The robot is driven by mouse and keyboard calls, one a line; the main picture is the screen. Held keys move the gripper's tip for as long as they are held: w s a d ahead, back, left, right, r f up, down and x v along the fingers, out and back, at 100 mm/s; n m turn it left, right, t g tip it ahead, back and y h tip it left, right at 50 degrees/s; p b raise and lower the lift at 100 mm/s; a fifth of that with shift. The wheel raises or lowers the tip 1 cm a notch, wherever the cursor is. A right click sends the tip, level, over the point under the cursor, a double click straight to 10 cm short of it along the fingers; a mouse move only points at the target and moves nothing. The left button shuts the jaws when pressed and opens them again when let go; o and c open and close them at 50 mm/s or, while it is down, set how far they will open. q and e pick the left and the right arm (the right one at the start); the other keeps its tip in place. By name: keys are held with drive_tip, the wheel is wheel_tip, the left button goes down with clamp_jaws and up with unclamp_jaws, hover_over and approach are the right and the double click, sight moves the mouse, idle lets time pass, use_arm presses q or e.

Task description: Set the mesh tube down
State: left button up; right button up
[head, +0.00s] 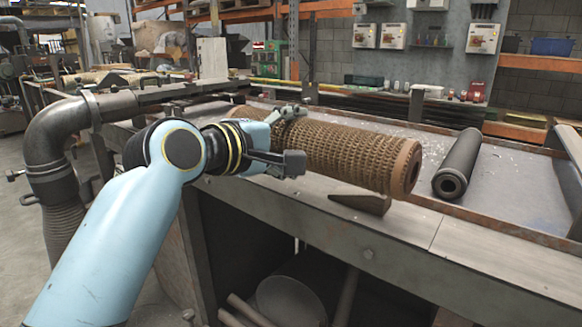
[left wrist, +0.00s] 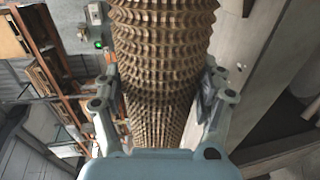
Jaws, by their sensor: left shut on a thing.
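The mesh tube (head: 345,152) is a long brown, ridged cylinder with a plain tan ring at its near right end. It lies roughly level along the front of the workbench, slanting from back left to front right. A wedge-shaped block shows just below its right part; I cannot tell whether the tube touches it. My left gripper (head: 290,138) is shut on the tube toward its left part. In the left wrist view the tube (left wrist: 165,60) runs between the two fingers (left wrist: 160,95), one on each side. The right gripper is not in view.
The wedge block (head: 362,203) sits on the bench's front ledge (head: 300,205). A dark roller (head: 458,165) lies on the bench top to the right of the tube. A large grey pipe (head: 70,120) bends down at the left. Bare bench surface (head: 515,195) shows right of the roller.

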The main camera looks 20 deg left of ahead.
use_arm(q)
wheel_tip(320, 180, down, 4)
drive_tip(key=shift+r+b, duration=0.1)
drive_tip(key=shift+b, duration=0.45)
drive_tip(key=o, duration=1.2)
drive_tip(key=shift+o, duration=0.2)
